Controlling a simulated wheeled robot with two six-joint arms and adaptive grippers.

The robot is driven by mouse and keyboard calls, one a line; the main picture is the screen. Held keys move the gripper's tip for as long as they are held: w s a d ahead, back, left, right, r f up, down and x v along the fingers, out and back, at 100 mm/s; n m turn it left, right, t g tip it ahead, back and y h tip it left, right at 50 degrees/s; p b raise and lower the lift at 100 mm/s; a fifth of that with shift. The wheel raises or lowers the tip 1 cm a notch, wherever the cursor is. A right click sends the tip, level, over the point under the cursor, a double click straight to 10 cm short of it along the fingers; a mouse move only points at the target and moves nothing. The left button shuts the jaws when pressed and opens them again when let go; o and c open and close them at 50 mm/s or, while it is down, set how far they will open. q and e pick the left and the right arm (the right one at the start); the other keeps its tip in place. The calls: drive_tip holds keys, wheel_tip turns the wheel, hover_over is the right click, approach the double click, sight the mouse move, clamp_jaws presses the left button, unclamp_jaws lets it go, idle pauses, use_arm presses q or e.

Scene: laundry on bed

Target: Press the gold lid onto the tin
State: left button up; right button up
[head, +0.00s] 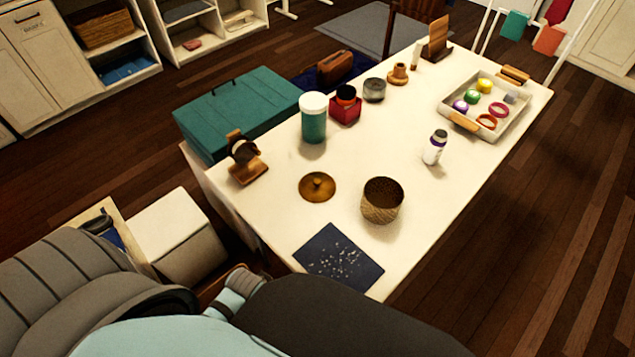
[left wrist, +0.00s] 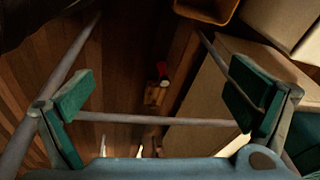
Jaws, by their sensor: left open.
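The gold lid (head: 317,187) is a round disc with a small knob, lying flat on the white table, knob up. The tin (head: 382,203) stands upright to its right, apart from it. It is a round, patterned gold-brown container, open at the top with a dark inside. My left gripper (left wrist: 165,104) shows only in the left wrist view, its two green-padded fingers wide apart with nothing between them. Below it are the floor and pale box-like surfaces; neither the lid nor the tin shows there. My right gripper is not in view.
A dark speckled mat (head: 339,257) lies at the table's near edge. A wooden stand (head: 248,173) is left of the lid. A tray (head: 513,127) holds several small items.

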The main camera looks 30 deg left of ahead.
sight(317, 181)
use_arm(q)
drive_tip(key=w+d+r+p, duration=0.1)
drive_tip(key=w+r, duration=0.2)
drive_tip(key=r, duration=1.3)
drive_tip(key=w+r+m, duration=0.1)
drive_tip(key=w, duration=0.3)
drive_tip(key=w+r+m, duration=0.1)
drive_tip(key=w, duration=0.4)
drive_tip(key=w+r+m, duration=0.1)
drive_tip(key=w, duration=0.4)
drive_tip(key=shift+w+a+r+m+g, duration=0.1)
drive_tip(key=shift+a+m+g, duration=0.15)
drive_tip(key=shift+m+g, duration=0.45)
drive_tip(key=shift+m, duration=0.4)
drive_tip(key=w+r, duration=0.1)
drive_tip(key=w, duration=0.1)
drive_tip(key=w+r, duration=0.3)
drive_tip(key=w, duration=0.1)
drive_tip(key=shift+w+r, duration=0.25)
drive_tip(key=shift+r, duration=0.1)
drive_tip(key=w+r+m, duration=0.2)
drive_tip(key=w+r, duration=0.2)
drive_tip(key=r, duration=0.3)
drive_tip(key=shift+w+d+r+g+h, duration=0.25)
drive_tip(key=shift+w+d+g+h, duration=0.05)
drive_tip(key=shift+w+g+h, duration=0.1)
